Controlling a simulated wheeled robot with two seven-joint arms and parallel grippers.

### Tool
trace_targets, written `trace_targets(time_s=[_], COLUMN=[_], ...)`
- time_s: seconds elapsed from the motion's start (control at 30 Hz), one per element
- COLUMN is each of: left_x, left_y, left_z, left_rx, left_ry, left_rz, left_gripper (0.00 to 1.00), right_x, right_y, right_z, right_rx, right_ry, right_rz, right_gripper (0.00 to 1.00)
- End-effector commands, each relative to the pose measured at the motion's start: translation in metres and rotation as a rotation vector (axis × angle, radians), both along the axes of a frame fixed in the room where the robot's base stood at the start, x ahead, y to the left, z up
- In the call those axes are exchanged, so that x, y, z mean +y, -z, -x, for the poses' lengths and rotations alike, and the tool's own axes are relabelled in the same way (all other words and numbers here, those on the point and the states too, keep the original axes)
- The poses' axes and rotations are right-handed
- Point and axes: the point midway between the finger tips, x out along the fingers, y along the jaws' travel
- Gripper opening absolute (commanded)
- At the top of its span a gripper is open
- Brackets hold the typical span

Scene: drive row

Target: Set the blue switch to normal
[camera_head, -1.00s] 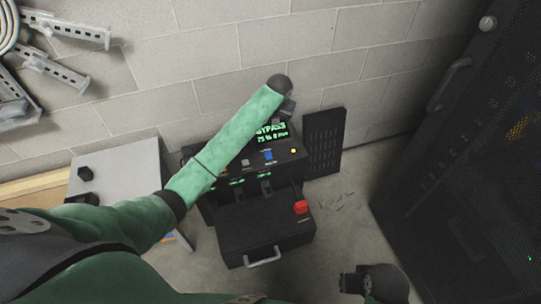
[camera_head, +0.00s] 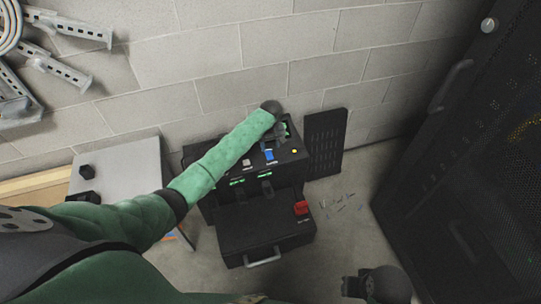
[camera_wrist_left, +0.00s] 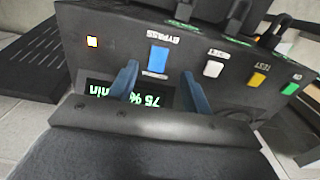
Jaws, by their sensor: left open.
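The blue switch (camera_head: 269,155) sits on the top panel of a black power unit (camera_head: 290,168). In the left wrist view the blue switch (camera_wrist_left: 158,58) lies just beyond my fingertips, below a label reading BYPASS upside down. My left gripper (camera_head: 277,139) is over the panel's display, close behind the switch. In the left wrist view its two blue-grey fingers (camera_wrist_left: 160,76) are apart with nothing between them, roughly either side of the switch. Whether they touch the panel I cannot tell. At the head view's bottom right, a dark part of my right arm shows, its jaws unclear.
White (camera_wrist_left: 213,69), yellow (camera_wrist_left: 258,79) and green (camera_wrist_left: 290,88) buttons line the panel beside the switch. A red connector (camera_head: 301,208) sits on the lower black box (camera_head: 262,234).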

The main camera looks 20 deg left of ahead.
Motion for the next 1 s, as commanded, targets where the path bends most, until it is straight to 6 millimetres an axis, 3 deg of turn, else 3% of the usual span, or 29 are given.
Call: trace_targets(time_s=[0.27,0.5,0.93,1.0], left_x=[0.0,0.0,0.0,0.0], left_y=[0.035,0.064,0.074,0.074], left_z=[0.001,0.0,0.0,0.0], left_rx=[0.003,0.0,-0.001,-0.001], left_ry=[0.001,0.001,0.002,0.002], left_rz=[-0.001,0.0,-0.001,-0.001], left_gripper=[0.49,0.49,0.49,0.37], right_x=[-0.003,-0.001,-0.002,-0.002], right_y=[-0.008,0.009,0.012,0.013], right_z=[0.0,-0.005,-0.009,-0.008], right_rx=[0.001,0.005,-0.001,0.001], right_ry=[0.004,0.004,0.003,0.003], right_rz=[0.006,0.007,0.01,0.01], right_gripper=[0.36,0.36,0.36,0.36])
